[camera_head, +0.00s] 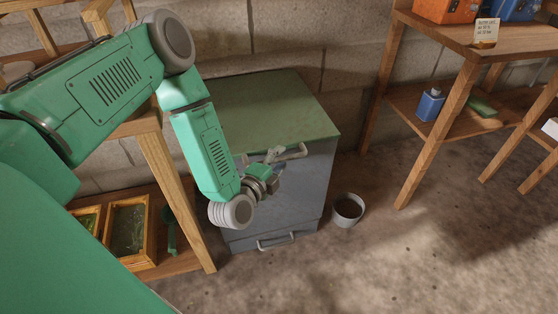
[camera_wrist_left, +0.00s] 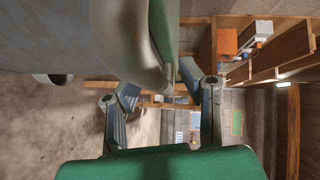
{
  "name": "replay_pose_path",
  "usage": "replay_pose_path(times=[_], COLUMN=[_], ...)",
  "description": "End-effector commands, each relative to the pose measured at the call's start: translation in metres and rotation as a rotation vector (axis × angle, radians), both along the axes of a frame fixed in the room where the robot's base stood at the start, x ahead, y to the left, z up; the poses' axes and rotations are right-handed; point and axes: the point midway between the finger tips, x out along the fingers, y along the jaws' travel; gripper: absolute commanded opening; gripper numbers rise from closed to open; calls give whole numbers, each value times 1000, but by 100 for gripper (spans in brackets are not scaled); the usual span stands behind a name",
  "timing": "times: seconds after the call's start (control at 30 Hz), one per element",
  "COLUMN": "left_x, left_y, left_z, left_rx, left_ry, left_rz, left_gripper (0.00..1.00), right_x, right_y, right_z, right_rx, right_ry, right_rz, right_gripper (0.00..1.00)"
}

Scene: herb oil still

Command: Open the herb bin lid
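The herb bin is a grey box (camera_head: 300,190) with a flat green lid (camera_head: 275,105) that lies closed on top. A pale bar handle (camera_head: 291,153) sticks out at the front under the lid's edge. My left gripper (camera_head: 272,165) is at this handle, in front of the bin. In the left wrist view the handle (camera_wrist_left: 125,45) and the green lid edge (camera_wrist_left: 164,25) are close ahead. My left gripper's fingers (camera_wrist_left: 160,92) are spread apart there; I cannot tell whether they touch the handle. My right gripper is not in view.
A grey bucket (camera_head: 348,209) stands on the floor right of the bin. A lower drawer handle (camera_head: 275,242) is at the bin's base. A wooden table (camera_head: 480,40) is at right and a wooden shelf with trays (camera_head: 128,232) at left. The floor in front is clear.

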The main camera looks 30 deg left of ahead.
Motion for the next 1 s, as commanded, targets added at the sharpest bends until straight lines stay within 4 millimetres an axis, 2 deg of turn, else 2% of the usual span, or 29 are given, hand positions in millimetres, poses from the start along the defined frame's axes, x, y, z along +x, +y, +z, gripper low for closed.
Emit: replay_pose_path(times=[0.03, 0.07, 0.13, 0.17, 0.37, 0.57, 0.77, 1.0], left_x=[0, 0, 0, 0, -1, -1, 0, 5], left_y=[0, 0, 1, 1, 1, 1, 2, 7], left_z=[0, 0, 0, 0, 0, 11, 43, 96], left_rx=[0, 0, -1, -1, -1, -14, -55, -138], left_ry=[0, 0, 0, 0, 2, 14, 48, 119], left_rz=[0, 0, 0, 0, 1, 1, 1, 2], left_gripper=[34, 27, 3, 0, 0, 0, 0, 0], right_x=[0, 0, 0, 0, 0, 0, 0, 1], right_y=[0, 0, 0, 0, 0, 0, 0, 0], right_z=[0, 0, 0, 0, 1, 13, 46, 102], right_rx=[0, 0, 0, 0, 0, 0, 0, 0], right_ry=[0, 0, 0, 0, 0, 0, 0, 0], right_rz=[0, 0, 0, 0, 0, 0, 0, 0], right_gripper=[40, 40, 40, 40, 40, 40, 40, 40])
